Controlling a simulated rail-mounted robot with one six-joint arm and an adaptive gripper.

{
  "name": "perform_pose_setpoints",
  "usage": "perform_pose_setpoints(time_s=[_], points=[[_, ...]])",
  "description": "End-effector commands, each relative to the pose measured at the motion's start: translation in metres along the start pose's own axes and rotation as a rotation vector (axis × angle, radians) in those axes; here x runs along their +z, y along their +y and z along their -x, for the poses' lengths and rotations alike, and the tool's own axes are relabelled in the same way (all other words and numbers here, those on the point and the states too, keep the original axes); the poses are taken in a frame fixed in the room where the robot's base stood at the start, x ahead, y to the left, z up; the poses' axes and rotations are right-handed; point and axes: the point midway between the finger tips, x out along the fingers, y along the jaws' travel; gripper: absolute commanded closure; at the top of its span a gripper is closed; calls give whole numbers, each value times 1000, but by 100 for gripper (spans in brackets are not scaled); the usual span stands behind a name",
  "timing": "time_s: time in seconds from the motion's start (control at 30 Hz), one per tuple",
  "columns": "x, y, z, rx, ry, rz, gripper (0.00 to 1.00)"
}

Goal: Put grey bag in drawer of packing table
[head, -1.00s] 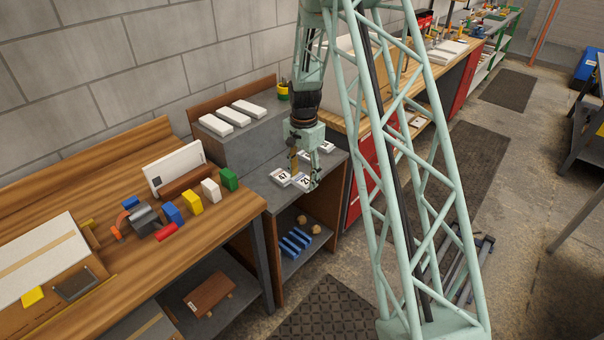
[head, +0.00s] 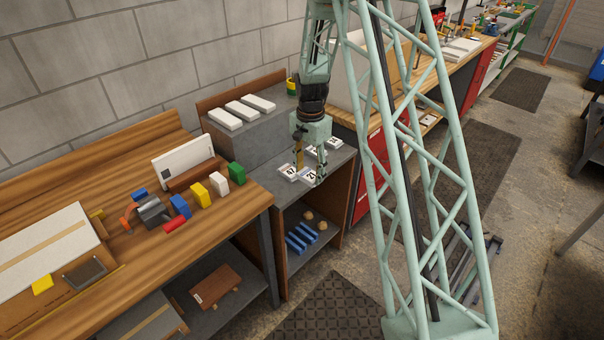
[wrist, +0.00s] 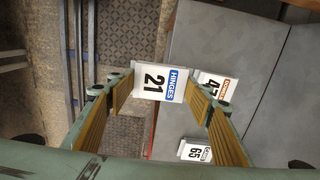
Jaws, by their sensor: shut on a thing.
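My gripper (head: 309,172) is over the grey-topped stand beside the wooden bench. It is shut on a white block labelled "21 HINGES" (wrist: 160,82), which sits between the fingertips in the wrist view. The block reaches past the stand's edge there, with floor behind it; I cannot tell its height above the top. No grey bag is clearly recognisable. A flat dark grey thing with a pale rim (head: 85,274) lies on the wooden bench (head: 120,255); I cannot tell whether it is a bag. No open drawer shows.
White blocks labelled 47 (wrist: 217,87) and 65 (wrist: 194,150) stand near my gripper on the grey top (wrist: 240,50). Several coloured blocks and a tape dispenser (head: 154,212) are on the bench. Three white slabs (head: 241,111) lie on the raised ledge behind.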

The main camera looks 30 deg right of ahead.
Motion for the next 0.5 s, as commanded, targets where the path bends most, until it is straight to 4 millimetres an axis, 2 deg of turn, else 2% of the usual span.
perform_pose_setpoints(time_s=[0.27, 0.5], points=[[34, -37, 42, -4, 4, 198, 67], [84, -76, 98, -4, 4, 465, 67]])
